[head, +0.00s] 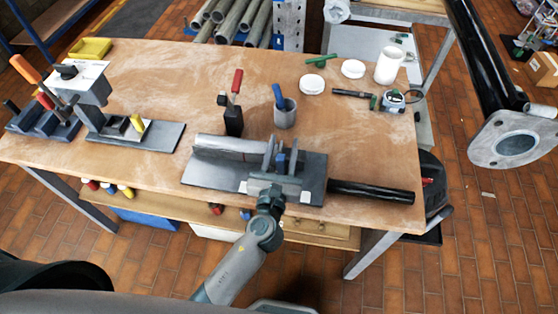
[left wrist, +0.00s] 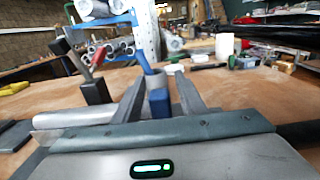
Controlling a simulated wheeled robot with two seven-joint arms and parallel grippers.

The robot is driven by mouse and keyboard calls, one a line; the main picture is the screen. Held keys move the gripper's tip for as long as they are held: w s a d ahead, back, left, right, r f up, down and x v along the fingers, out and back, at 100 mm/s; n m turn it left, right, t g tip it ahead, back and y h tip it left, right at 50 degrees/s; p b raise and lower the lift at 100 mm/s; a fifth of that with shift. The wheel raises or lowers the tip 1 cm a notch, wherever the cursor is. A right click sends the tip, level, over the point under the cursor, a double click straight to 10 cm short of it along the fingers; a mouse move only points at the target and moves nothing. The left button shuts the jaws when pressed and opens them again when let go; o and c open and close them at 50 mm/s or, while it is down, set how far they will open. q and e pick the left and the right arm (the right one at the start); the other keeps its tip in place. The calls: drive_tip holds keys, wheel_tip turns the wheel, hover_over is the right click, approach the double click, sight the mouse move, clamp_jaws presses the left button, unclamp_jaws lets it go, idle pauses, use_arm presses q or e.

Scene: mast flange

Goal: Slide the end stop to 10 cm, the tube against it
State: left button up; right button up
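The grey jig plate (head: 313,187) lies at the table's front edge. A light grey rounded length (head: 228,143) lies along its left part and shows in the left wrist view (left wrist: 75,118). A black tube (head: 375,192) sticks out from its right end. A small blue block (head: 281,161), perhaps the end stop, stands on the jig. My left gripper (head: 281,153) reaches over the jig from the front, fingers apart on either side of the blue block; it also shows in the left wrist view (left wrist: 158,100). The gripper hides the jig's middle and any scale. My right gripper is out of view.
Behind the jig stand a red-handled clamp (head: 234,112) and a grey cup (head: 285,113) with a blue-handled tool. A second fixture (head: 150,134) is at left. White round lids (head: 312,84) lie back right. A black pole with a flange (head: 515,142) overhangs at right.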

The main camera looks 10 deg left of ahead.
use_arm(q)
drive_tip(key=s+b, duration=0.5)
drive_tip(key=s, duration=1.2)
drive_tip(key=shift+s+b, duration=0.15)
drive_tip(key=shift+b, duration=0.2)
